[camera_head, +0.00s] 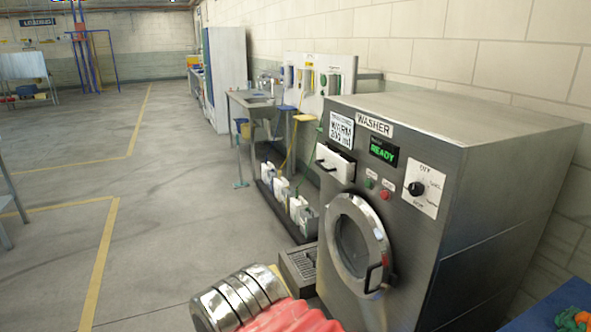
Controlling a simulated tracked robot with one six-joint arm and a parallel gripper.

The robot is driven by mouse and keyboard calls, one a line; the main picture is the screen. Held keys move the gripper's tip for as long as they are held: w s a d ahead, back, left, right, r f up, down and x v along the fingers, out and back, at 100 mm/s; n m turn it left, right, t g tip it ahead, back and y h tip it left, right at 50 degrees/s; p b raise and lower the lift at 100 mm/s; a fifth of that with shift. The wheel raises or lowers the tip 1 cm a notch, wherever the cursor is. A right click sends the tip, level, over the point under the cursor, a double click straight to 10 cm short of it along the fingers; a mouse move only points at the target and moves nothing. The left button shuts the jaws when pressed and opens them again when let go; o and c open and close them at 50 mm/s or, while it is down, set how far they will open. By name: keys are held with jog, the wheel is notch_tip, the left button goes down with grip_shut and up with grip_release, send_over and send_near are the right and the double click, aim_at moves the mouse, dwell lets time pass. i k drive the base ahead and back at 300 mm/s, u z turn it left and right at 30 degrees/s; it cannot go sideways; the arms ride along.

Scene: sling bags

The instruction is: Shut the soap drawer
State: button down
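The soap drawer (337,160) is at the upper left of the washer's front (405,235). It is a white box with a black bar handle (324,165) and juts out from the panel, so it stands open. Its inside is not clear from here. The round door (355,240) below it looks shut. The display (383,151) reads READY. Only a ringed metal part and red bellows of my arm show at the bottom, well below and left of the drawer. My gripper's fingers are not in view.
Several bottles stand in a low dark rack (288,203) left of the washer, with a grey slotted box (299,268) nearer. A blue-topped surface (560,305) is at the lower right. The floor (160,230) to the left is clear, with yellow lines.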

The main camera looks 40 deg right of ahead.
aim_at(331, 163)
jog(key=z, duration=0.2)
jog(key=i, duration=1)
jog(key=z, duration=0.55)
